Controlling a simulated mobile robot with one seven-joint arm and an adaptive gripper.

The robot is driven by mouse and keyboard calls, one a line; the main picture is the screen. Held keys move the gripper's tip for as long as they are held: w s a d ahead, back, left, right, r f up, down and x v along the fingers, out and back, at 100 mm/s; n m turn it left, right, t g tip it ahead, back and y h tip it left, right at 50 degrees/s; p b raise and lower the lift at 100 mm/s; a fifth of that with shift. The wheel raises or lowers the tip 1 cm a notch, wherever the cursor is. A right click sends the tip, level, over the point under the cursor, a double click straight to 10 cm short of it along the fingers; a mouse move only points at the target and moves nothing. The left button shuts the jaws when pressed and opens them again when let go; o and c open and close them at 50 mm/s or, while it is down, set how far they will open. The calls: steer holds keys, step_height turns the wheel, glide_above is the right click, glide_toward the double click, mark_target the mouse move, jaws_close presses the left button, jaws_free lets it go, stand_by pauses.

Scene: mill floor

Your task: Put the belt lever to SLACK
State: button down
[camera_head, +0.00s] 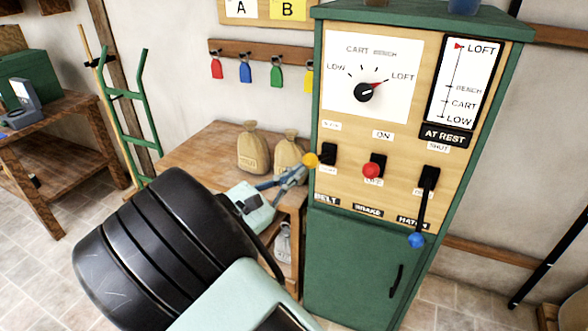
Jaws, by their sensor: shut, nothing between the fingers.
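The belt lever (311,159) has a yellow knob and stands out from a black slot at the left of the cabinet's panel, above the BELT label (326,199). The small labels above and below its slot are too blurred to read surely, so I cannot tell its setting. My gripper (298,172) is shut and empty, pointing up and right. Its fingertips are at the lower left of the yellow knob in the picture; whether they touch it I cannot tell.
The red-knobbed brake lever (371,170) and blue-knobbed hatch lever (417,240), which hangs down, are to the right on the green cabinet (355,265). A dial (366,92) is above. Two sacks (252,150) stand on a wooden table (200,147) behind my gripper.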

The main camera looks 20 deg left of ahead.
steer(key=shift+w+r+p, duration=0.2)
steer(key=shift+r+p, duration=0.25)
steer(key=shift+r, duration=0.1)
steer(key=a+f+b+v, duration=0.1)
steer(key=f+b+v, duration=0.1)
steer(key=v, duration=1.1)
steer(key=shift+w+f, duration=0.35)
